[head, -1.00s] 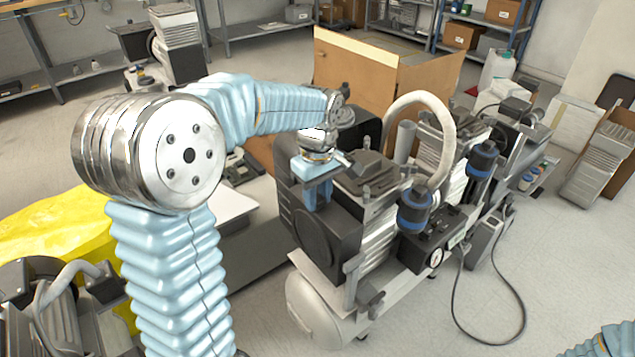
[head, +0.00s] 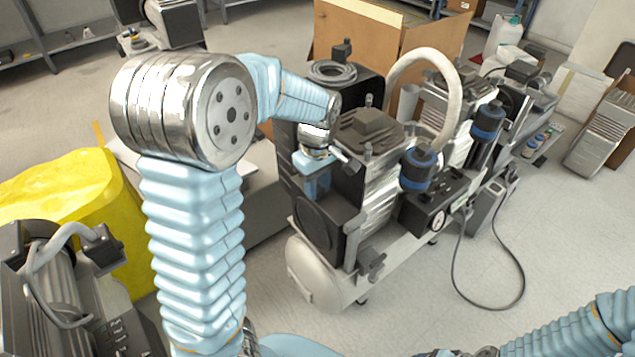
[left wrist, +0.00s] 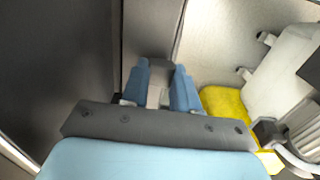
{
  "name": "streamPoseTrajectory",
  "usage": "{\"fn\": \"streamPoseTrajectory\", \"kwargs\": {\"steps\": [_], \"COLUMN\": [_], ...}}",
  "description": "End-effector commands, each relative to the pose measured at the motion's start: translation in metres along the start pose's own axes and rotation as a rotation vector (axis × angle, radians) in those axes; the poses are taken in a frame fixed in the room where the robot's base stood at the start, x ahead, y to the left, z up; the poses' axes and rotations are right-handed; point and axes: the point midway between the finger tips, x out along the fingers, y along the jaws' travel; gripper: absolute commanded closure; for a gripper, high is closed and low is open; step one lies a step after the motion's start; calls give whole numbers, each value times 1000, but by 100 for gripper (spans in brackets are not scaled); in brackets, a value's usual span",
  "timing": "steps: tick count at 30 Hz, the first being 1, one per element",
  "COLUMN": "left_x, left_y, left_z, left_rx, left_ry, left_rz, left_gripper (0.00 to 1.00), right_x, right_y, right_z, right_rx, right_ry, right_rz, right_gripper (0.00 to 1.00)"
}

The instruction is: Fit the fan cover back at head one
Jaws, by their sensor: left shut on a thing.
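The fan cover (head: 318,228) is a black, square-edged panel with a round form on its face, upright at the near left side of the front compressor head (head: 378,195). My left gripper (head: 318,188) is above it, its blue fingers shut on the cover's upper part. In the left wrist view, the fingers (left wrist: 163,78) have a small dark piece between them. The arm and gripper partly hide the cover's top, and I cannot tell whether it touches the head. My right gripper is out of view; only parts of my right arm show at lower right.
A pale tank (head: 318,272) lies below the head. A white hose (head: 440,75) arches behind it, and a gauge panel (head: 432,212) is to its right. A yellow-covered object (head: 70,200) is at left.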

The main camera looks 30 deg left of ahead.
Motion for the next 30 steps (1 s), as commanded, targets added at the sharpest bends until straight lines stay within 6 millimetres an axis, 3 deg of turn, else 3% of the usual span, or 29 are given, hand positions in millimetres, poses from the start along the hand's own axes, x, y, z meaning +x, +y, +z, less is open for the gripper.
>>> {"fn": "streamPoseTrajectory", "kwargs": {"steps": [30], "left_x": [1], "left_y": [0], "left_z": [1], "left_rx": [1], "left_ry": [0], "left_rz": [1], "left_gripper": [100], "right_x": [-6], "right_y": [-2], "right_z": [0], "right_rx": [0], "right_ry": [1], "right_rz": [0], "right_gripper": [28]}}
